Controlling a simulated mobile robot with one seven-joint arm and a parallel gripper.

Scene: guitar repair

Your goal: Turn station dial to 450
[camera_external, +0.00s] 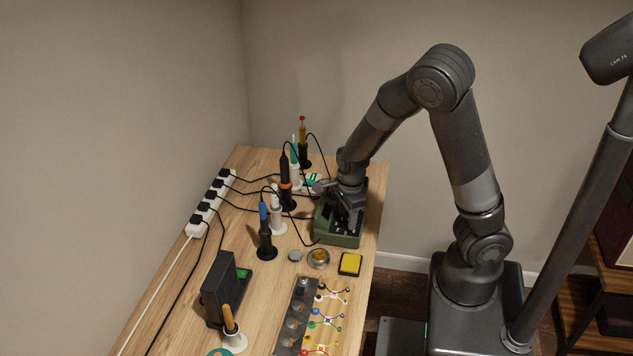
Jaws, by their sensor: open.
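The green soldering station (338,236) stands on the wooden bench near its right edge. My gripper (352,222) points down over the station's top and front panel, and it is open. The arm and gripper cover part of the station. The dial and its markings are too small and too hidden to make out, so I cannot tell its setting or whether my fingers touch it.
Several soldering irons in stands, one with a blue handle (264,222), rise left of the station. A brass-wool tin (318,258) and a yellow sponge (350,264) lie in front. A power strip (211,203) with black cables runs along the left.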

